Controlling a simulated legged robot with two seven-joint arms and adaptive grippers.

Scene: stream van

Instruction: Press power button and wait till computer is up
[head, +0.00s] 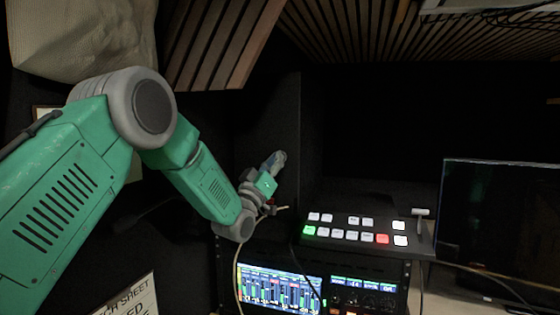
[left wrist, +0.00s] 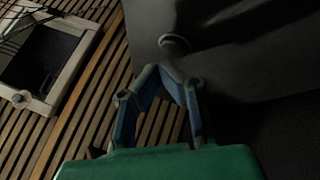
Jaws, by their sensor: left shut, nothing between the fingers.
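My left gripper (head: 279,158) is raised in front of the dark back wall, left of the switcher panel, with its fingers shut and empty. In the left wrist view its fingertips (left wrist: 170,73) meet just short of a round grey button-like piece (left wrist: 174,45) on a dark grey surface. This may be the power button; I cannot tell whether the fingertips touch it. A large monitor (head: 500,225) at the right has a dark screen. My right gripper is not in view.
A switcher panel (head: 358,236) with lit white, green and red buttons sits on a rack below the gripper. A small lit display (head: 280,288) shows coloured meters beneath it. Cables hang near the rack. Wooden slats (head: 218,40) line the upper left.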

